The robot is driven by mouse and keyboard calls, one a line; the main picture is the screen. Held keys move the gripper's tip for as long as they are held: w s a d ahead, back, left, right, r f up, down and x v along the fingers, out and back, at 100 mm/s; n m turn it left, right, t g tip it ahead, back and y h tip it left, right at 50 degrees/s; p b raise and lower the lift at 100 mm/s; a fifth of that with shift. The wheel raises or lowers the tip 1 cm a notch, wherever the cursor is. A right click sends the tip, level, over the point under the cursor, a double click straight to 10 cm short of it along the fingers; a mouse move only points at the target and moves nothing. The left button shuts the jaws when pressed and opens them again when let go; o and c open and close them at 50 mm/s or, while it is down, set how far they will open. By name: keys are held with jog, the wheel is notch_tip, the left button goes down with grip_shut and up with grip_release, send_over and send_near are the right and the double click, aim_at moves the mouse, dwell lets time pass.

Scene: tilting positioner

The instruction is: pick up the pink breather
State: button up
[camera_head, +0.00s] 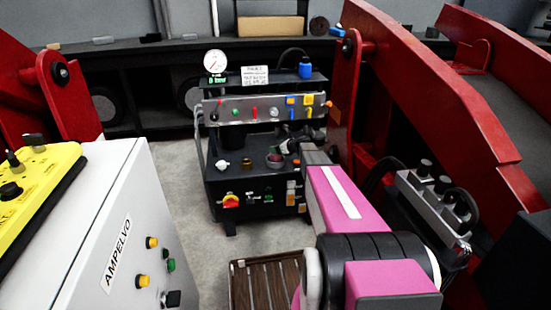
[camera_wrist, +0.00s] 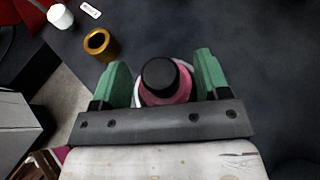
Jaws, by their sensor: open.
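The pink breather (camera_wrist: 170,92), with a round black cap, stands on the dark top of the hydraulic unit in the wrist view. It also shows in the head view (camera_head: 275,160), small and partly hidden by my gripper (camera_head: 289,147). In the wrist view my gripper (camera_wrist: 162,76) is open, with one green finger on each side of the breather. Gaps show between the fingers and the cap. I cannot tell whether the fingers touch its lower part.
A brass ring (camera_wrist: 101,44) and a white cap (camera_wrist: 60,17) stand to the left on the same top. The hydraulic unit (camera_head: 230,190) has a valve panel (camera_head: 262,108) and a gauge (camera_head: 215,62) behind. A grey cabinet (camera_head: 110,240) and red positioner arms (camera_head: 420,80) flank the space.

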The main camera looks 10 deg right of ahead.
jog(key=x, duration=0.3)
jog(key=shift+f, duration=0.1)
jog(key=shift+s, duration=0.15)
grip_shut()
jog(key=shift+d, duration=0.1)
